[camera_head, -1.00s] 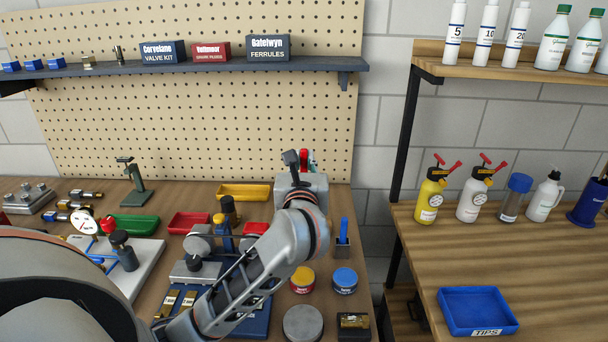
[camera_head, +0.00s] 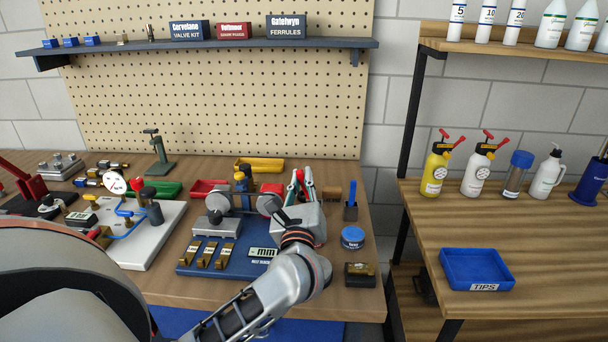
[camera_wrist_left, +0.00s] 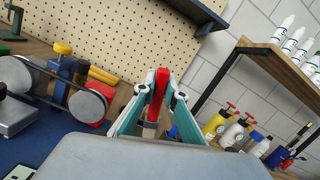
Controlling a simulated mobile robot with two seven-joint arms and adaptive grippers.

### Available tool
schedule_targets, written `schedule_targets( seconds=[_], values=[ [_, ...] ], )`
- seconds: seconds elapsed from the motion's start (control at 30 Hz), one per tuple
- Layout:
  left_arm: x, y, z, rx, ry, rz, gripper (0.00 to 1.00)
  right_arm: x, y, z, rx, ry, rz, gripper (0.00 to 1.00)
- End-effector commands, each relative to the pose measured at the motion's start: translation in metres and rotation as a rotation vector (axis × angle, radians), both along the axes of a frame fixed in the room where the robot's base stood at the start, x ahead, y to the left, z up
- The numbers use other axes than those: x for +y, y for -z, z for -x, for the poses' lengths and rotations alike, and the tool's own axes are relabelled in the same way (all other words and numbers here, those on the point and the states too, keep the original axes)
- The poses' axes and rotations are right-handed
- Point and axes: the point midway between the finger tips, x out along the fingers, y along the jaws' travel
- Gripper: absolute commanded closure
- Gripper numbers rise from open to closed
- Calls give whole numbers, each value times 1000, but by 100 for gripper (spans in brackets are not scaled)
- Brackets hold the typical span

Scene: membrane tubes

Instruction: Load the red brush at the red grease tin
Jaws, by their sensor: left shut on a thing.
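My left gripper (camera_head: 304,192) is over the right part of the workbench, with its fingers shut on the red brush. The brush's red handle (camera_wrist_left: 157,92) stands between the teal fingers in the left wrist view (camera_wrist_left: 155,110); a bit of red also shows between the fingertips in the head view. Its bristle end is hidden. A blue tin (camera_head: 352,238) stands to the right of my left wrist. I cannot see the red grease tin now; my left arm covers part of that bench area. My right gripper is not in view.
A blue brush (camera_head: 350,204) stands in a holder behind the blue tin. A dark box with a brass part (camera_head: 360,274) lies near the bench's front right. A blue measuring fixture (camera_head: 200,262) is left of my arm. Red (camera_head: 209,188) and yellow (camera_head: 258,164) trays lie behind.

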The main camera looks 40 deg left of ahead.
Motion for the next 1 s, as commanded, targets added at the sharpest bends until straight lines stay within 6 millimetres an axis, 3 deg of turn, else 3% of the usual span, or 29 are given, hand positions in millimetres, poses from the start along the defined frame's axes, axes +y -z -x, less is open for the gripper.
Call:
schedule_targets(
  seconds=[0.27,0.63,1.0],
  values=[
    [0,19,0,3,0,-2,100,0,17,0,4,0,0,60],
    [0,55,0,5,0,-2,100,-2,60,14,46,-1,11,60],
    [0,58,0,0,1,-1,100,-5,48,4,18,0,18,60]
  ],
)
